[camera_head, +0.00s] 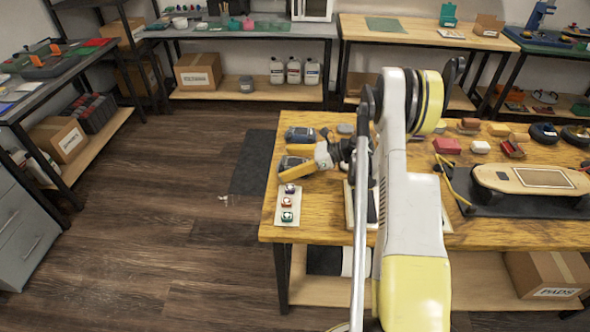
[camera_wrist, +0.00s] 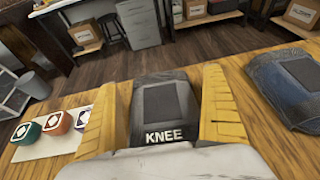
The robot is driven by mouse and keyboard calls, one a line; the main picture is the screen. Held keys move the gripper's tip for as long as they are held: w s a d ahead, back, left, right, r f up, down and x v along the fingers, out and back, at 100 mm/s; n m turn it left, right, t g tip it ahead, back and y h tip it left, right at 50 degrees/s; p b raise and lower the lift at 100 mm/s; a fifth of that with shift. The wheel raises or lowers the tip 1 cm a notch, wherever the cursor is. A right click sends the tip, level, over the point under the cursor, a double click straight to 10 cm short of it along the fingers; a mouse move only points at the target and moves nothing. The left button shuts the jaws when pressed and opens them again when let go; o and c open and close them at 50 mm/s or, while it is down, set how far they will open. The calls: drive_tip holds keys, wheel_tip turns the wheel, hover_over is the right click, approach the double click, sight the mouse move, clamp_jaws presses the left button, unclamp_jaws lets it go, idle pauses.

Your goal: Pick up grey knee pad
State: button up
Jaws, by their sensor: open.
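The grey knee pad (camera_wrist: 168,106) lies on the wooden table in the wrist view, with a darker rectangle on top and the word KNEE at its near end. My gripper (camera_wrist: 162,78) is open, with one yellow finger on each side of the pad; I cannot tell whether they touch it. In the head view, my gripper (camera_head: 290,162) is low over the table's left end, around the pad (camera_head: 291,163), which is partly hidden by the fingers.
A blue pad (camera_wrist: 290,85) lies right of my gripper. A pale board (camera_head: 288,206) with several coloured buttons lies on the other side. A skateboard (camera_head: 530,180) rests on a dark mat (camera_head: 500,205) at the right. The table's left edge is close beyond the pad.

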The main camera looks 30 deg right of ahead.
drive_tip(key=c, duration=1.3)
drive_tip(key=shift+r, duration=0.2)
drive_tip(key=shift+c, duration=0.2)
